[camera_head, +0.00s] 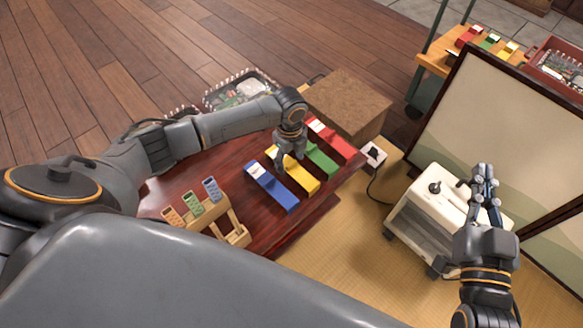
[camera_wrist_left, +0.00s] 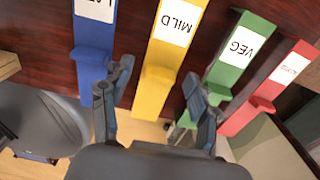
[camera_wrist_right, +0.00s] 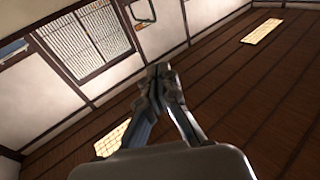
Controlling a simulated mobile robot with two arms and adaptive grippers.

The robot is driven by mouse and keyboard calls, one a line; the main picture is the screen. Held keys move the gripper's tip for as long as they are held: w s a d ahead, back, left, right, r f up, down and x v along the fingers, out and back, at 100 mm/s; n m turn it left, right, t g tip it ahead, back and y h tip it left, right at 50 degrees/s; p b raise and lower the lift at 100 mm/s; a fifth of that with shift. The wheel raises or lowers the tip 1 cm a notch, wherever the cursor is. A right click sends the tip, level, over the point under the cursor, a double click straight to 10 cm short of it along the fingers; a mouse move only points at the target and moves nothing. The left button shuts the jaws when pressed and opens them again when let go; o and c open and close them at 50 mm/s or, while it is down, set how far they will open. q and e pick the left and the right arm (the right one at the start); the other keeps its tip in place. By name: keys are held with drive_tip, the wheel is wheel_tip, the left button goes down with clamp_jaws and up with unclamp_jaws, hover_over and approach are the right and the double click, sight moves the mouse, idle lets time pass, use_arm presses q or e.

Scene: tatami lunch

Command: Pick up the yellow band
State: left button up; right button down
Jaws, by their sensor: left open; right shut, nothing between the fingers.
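The yellow band (camera_head: 300,181) lies on the dark red table between a blue band (camera_head: 271,188) and a green band (camera_head: 320,159). In the left wrist view the yellow band (camera_wrist_left: 158,82) carries a white label reading "MILD" and has a raised step. My left gripper (camera_head: 289,163) is open and points down over the yellow band's upper end. In the left wrist view its fingers (camera_wrist_left: 158,97) stand to either side of the yellow band; I cannot tell whether they touch it. My right gripper (camera_head: 484,170) is shut and empty, raised at the right, far from the bands.
A red band (camera_head: 331,138) lies beyond the green one. A wooden rack (camera_head: 235,232) with small coloured blocks stands on the table at the left. A brown box (camera_head: 345,103) stands behind. A white appliance (camera_head: 412,208) and a folding screen (camera_head: 500,120) are at the right.

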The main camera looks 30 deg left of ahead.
sight(291, 163)
use_arm(q)
wheel_tip(291, 163, down, 3)
drive_tip(key=shift+d+f+b, duration=0.15)
drive_tip(key=shift+b, duration=0.55)
drive_tip(key=shift+f, duration=0.15)
drive_tip(key=c, duration=0.9)
use_arm(e)
wheel_tip(291, 163, up, 7)
drive_tip(key=s+t+y, duration=0.1)
drive_tip(key=s+t, duration=0.1)
drive_tip(key=t, duration=0.3)
drive_tip(key=shift+s+a+r+y, duration=0.2)
drive_tip(key=shift+a+y, duration=0.05)
drive_tip(key=shift+y, duration=0.15)
